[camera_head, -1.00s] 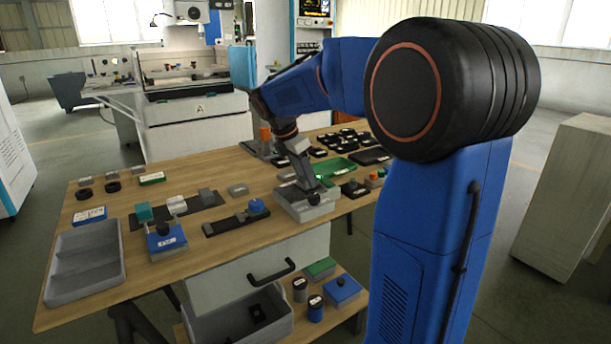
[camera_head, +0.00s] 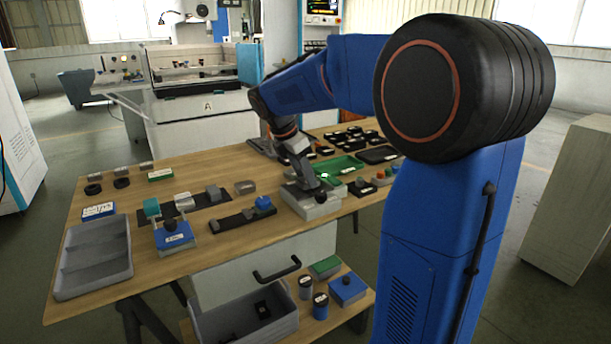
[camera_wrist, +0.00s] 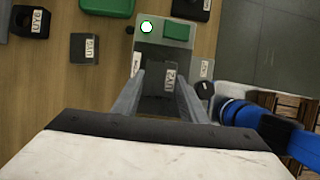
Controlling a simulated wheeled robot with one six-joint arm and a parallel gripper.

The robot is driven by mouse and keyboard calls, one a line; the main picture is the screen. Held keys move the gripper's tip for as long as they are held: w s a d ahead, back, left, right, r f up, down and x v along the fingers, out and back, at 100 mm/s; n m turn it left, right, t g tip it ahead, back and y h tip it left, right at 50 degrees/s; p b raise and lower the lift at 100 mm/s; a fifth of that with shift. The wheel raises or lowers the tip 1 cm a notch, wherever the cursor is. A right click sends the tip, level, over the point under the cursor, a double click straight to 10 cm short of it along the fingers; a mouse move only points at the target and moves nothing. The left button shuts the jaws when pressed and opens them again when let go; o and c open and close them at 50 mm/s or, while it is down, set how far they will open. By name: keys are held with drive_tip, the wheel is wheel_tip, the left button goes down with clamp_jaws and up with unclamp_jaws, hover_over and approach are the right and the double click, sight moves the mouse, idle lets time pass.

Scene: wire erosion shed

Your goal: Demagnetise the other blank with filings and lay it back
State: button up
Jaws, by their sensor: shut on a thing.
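My gripper (camera_wrist: 158,85) is shut on a dark grey blank (camera_wrist: 158,80) with a white label, seen between the fingers in the wrist view. The blank is at a pale grey box-shaped unit (camera_wrist: 147,50) with a white round lamp, a green panel and a black knob. I cannot tell whether the blank touches the unit's top. In the head view my gripper (camera_head: 306,182) reaches down onto this grey unit (camera_head: 318,209) at the bench's front edge; the blank is hidden there. Another grey labelled block (camera_wrist: 84,48) lies on the wood in the wrist view. No filings can be made out.
A green tray (camera_head: 349,161) and several black holders (camera_head: 347,138) stand behind the unit. A dark rail with a blue knob (camera_head: 263,202) lies to its left. A grey divided bin (camera_head: 120,268) stands at the bench's left end. Bare wood shows between these.

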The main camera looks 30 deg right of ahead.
sight(299, 184)
drive_tip(key=shift+a, duration=0.1)
drive_tip(key=shift+a, duration=1.25)
drive_tip(key=shift+a, duration=0.2)
drive_tip(key=shift+s+a, duration=0.1)
drive_tip(key=shift+a, duration=1.1)
wheel_tip(299, 184, up, 8)
drive_tip(key=shift+f, duration=0.25)
idle(0.7)
idle(0.8)
